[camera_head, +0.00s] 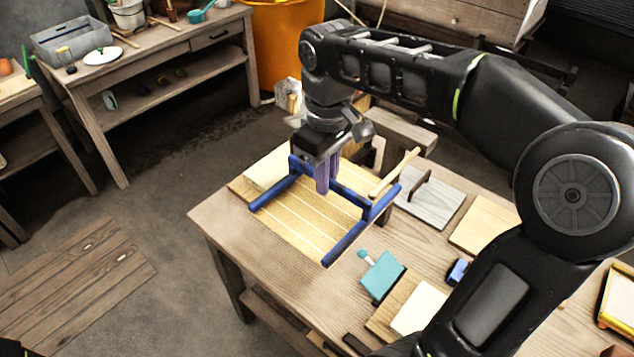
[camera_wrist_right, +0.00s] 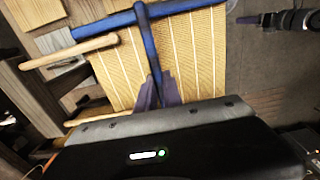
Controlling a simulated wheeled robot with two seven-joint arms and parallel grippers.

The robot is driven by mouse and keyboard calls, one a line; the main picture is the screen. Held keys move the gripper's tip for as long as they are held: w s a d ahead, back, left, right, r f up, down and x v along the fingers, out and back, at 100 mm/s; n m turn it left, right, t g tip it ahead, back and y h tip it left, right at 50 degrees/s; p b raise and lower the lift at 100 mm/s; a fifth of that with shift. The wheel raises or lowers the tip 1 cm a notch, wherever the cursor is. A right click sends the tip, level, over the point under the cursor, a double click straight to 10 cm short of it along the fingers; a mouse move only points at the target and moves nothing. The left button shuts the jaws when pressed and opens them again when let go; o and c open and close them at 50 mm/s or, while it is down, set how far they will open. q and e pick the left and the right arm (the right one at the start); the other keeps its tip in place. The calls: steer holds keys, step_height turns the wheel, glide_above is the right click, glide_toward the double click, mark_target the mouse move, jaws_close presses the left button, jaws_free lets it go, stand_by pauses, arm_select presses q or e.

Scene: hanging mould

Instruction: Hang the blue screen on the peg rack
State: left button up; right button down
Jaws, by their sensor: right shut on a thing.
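The blue screen (camera_head: 345,245) has a blue frame with a straw-coloured, white-lined sheet showing between its bars. It is over the near left part of the table. My right gripper (camera_head: 323,178) comes down from above, its purple fingers shut on a blue bar of the frame. The right wrist view shows this bar (camera_wrist_right: 151,50) running down between the fingers. A pale wooden peg (camera_head: 395,173) sticks out just beyond the screen; its rack is mostly hidden behind my arm. A dark part, seemingly my left gripper (camera_wrist_right: 246,19), shows small in the right wrist view; its jaws are unclear.
The wooden table (camera_head: 225,225) also holds a grey board (camera_head: 437,205) with a dark handle, a teal scraper (camera_head: 381,275), a small blue item (camera_head: 458,271) and pale boards (camera_head: 485,228). An orange bin (camera_head: 283,50) stands behind. Open floor lies left of the table.

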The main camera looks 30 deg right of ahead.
steer(key=shift+w+d+p, duration=0.1)
steer(key=shift+w+d, duration=0.1)
steer(key=shift+d, duration=0.55)
steer(key=shift+w+d+p, duration=0.15)
steer(key=shift+w+d, duration=0.05)
steer(key=shift+d, duration=0.5)
steer(key=shift+w+d+p, duration=0.1)
steer(key=shift+w+d, duration=0.1)
steer(key=shift+d, duration=0.55)
steer(key=shift+w+d, duration=0.25)
steer(key=shift+d, duration=0.65)
steer(key=shift+w+d, duration=0.3)
steer(key=shift+d, duration=0.65)
steer(key=shift+w+d, duration=0.25)
steer(key=shift+d, duration=0.65)
steer(key=shift+f+b, duration=0.5)
steer(key=shift+f, duration=0.15)
steer(key=c, duration=1.4)
jaws_free()
